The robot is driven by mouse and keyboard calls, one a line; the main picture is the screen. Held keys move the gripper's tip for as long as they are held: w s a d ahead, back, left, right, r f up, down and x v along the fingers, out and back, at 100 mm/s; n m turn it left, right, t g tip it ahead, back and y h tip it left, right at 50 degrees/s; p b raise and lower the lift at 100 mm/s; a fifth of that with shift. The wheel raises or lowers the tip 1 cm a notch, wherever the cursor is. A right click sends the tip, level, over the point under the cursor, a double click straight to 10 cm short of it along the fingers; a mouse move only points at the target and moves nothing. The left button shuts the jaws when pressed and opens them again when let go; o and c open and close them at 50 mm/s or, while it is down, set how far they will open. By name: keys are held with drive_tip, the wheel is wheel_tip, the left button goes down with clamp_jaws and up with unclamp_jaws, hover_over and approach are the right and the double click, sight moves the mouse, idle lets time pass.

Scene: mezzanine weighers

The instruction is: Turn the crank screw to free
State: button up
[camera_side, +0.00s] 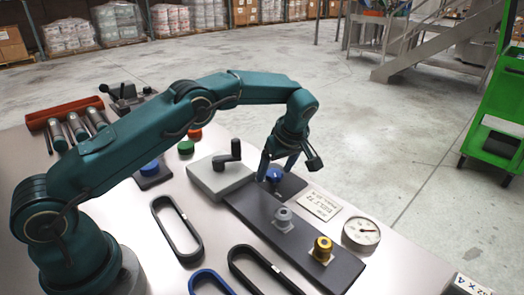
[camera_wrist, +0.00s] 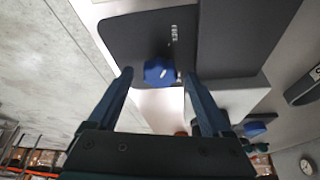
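A dark crank handle (camera_side: 228,155) stands on a light grey block (camera_side: 217,180) in the side view, left of my gripper. My gripper (camera_side: 275,170) points down over the blue knob. In the wrist view my gripper (camera_wrist: 158,77) is open, with the blue knob (camera_wrist: 160,72) between its fingertips and gaps on both sides. I cannot tell whether the fingers are low enough to surround it.
A lettered card (camera_side: 320,204) and a round dial (camera_side: 361,232) lie right of the plate. Black loops (camera_side: 177,228) and a blue loop (camera_side: 211,274) lie in front. Coloured buttons (camera_side: 186,147) and a red tray (camera_side: 63,112) are farther back. A green cart (camera_side: 497,120) stands beyond the table.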

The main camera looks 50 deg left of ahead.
drive_tip(key=shift+r, duration=0.1)
drive_tip(key=shift+v, duration=2.5)
